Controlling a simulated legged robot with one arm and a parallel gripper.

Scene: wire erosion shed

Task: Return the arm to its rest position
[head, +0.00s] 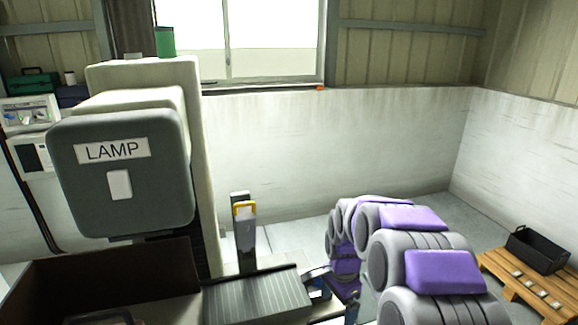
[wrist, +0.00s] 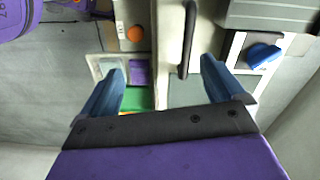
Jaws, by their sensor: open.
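My arm, with its grey joints and purple covers, reaches up and away at the right of the head view. My gripper (wrist: 163,72) shows in the wrist view with its two blue fingers spread wide and nothing between them. In the head view only some blue of it shows beside the dark ribbed block, partly hidden by the arm. Beyond the fingers in the wrist view are a cream panel with a dark bar handle (wrist: 187,42) and an orange round thing (wrist: 136,33). I cannot tell how far the fingers are from them.
A machine head marked LAMP (head: 120,185) stands at left above a brown open box (head: 90,285). A dark ribbed block (head: 258,298) and a yellow-topped post (head: 245,230) are near the gripper. A black crate (head: 537,250) sits on a wooden pallet (head: 500,268) at right.

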